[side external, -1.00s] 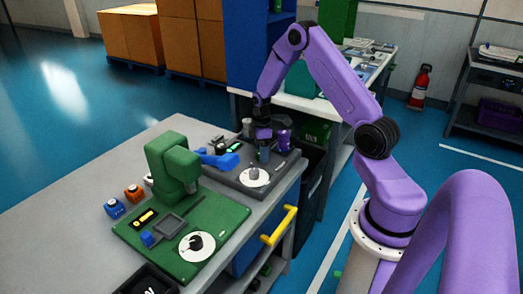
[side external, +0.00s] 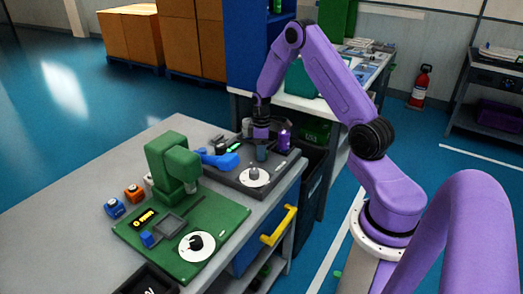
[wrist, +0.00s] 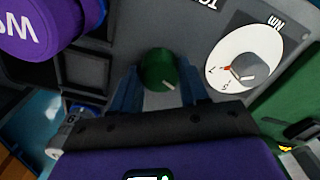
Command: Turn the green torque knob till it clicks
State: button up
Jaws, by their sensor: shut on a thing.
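The green torque knob (wrist: 158,68) is round, with a pale pointer mark on its top, and it sits on a dark grey panel in the wrist view. My gripper (wrist: 160,88) is shut on the knob, with a blue finger on each side of it. In the side external view my gripper (side external: 261,150) points down at the dark grey panel (side external: 233,181), and it hides the knob there.
A white dial (side external: 254,177) with a grey knob is close beside my gripper, and also shows in the wrist view (wrist: 218,74). A purple cylinder (wrist: 38,22) stands on the other side.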

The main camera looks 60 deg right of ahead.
jog(key=m, duration=0.5)
jog(key=shift+m, duration=0.3)
jog(key=m, duration=0.4)
jog(key=shift+m, duration=0.4)
jog(key=o, duration=1.1)
jog(key=shift+c, duration=0.2)
notch_tip(320, 180, up, 18)
jog(key=shift+f, duration=0.25)
